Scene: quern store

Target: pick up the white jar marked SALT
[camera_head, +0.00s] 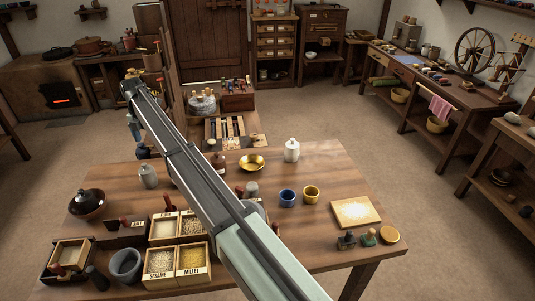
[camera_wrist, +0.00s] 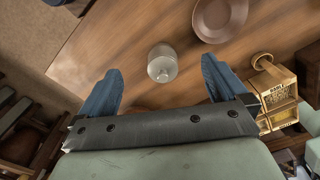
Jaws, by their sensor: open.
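A white lidded jar (camera_head: 291,150) stands upright at the far side of the table; I see no readable mark on it. A greyer jar (camera_head: 148,176) stands at the table's left, also without a readable mark. My gripper (camera_head: 134,128) is beyond the table's left back edge in the head view, partly hidden by my arm. In the wrist view, its blue fingers are apart and empty. A pale jar (camera_wrist: 162,63) appears between and beyond the fingertips, not touching them; it seems to be the greyer one.
A dark lidded pot (camera_head: 88,205) and grain boxes labelled SESAME and MILLET (camera_head: 176,274) are at the front left. A board (camera_head: 355,212) lies at right. Bare wood surrounds the white jar.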

